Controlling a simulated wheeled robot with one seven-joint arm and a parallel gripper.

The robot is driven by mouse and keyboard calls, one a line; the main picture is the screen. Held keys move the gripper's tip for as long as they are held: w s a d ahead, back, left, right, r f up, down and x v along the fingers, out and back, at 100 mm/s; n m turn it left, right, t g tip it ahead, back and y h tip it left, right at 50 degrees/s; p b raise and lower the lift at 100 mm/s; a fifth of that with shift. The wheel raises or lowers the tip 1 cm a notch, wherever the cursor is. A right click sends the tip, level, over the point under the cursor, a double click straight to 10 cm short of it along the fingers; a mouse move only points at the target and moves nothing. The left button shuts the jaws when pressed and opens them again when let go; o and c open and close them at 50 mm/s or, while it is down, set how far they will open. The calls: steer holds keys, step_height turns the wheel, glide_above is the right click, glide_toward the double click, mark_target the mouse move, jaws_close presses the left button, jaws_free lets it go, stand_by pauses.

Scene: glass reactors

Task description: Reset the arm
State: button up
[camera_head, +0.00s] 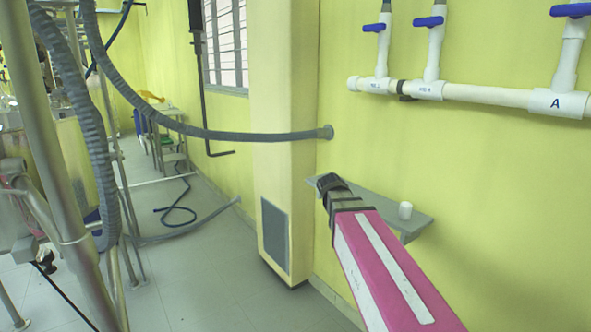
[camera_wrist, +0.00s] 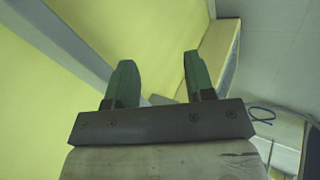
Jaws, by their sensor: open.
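My arm is the pink link with white stripes in the head view, reaching in from the lower right toward the wall. My gripper (camera_head: 329,182) is the dark end of it, small and turned away, over the left end of the grey wall shelf; I cannot tell the gap to the shelf. In the wrist view my gripper (camera_wrist: 157,78) shows two green fingers standing well apart with nothing between them.
A small white cylinder (camera_head: 405,210) stands on the grey shelf (camera_head: 424,222), right of my arm. White pipes with blue-handled valves (camera_head: 430,21) run along the yellow wall above. A grey hose (camera_head: 230,135) crosses to the wall column (camera_head: 284,120). Metal posts stand left. Floor between is mostly clear.

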steer(key=s+f+m+g+y, duration=0.2)
steer(key=s+f, duration=0.5)
steer(key=f, duration=0.3)
steer(key=s+d+f+m+g+y, duration=0.1)
steer(key=s+f+m+g+y, duration=0.1)
steer(key=s+f, duration=0.6)
step_height(320, 180, down, 3)
steer(key=shift+s+r+m+y, duration=0.1)
steer(key=shift+s+m+y, duration=0.2)
steer(key=shift+m, duration=0.1)
